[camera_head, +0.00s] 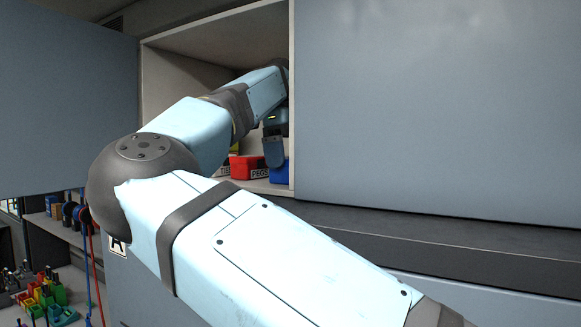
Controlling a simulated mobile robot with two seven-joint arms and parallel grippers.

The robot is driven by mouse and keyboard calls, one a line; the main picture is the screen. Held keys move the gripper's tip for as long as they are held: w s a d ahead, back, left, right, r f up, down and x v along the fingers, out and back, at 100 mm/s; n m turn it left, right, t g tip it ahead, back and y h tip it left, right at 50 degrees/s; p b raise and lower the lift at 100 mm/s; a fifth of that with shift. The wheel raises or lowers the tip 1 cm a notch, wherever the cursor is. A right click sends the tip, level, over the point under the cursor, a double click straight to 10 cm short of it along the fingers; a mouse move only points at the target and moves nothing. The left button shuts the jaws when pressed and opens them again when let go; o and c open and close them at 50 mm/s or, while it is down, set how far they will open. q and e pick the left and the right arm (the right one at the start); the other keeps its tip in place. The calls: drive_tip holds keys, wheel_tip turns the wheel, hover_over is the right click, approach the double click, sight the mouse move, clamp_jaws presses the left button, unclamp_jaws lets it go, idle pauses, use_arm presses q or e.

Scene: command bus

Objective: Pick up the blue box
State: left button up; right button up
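The blue box (279,172) stands on the shelf of the open cabinet, at the right edge of the opening. Only part of it shows, behind the right side wall's edge and below my gripper. My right arm comes in from the lower right and bends into the cabinet. My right gripper (274,152) hangs down just above or in front of the blue box. I cannot tell if it touches the box or how far apart its fingers are. My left gripper is not in view.
A red box (248,167) marked PEGS stands left of the blue box, with something yellow behind it. The cabinet's right side edge (292,100) is close to my gripper. An open door (65,100) is at left. Colourful small items (45,295) lie lower left.

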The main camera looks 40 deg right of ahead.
drive_tip(key=shift+d+f, duration=0.15)
drive_tip(key=shift+f, duration=0.75)
drive_tip(key=c, duration=0.6)
drive_tip(key=shift+r, duration=0.1)
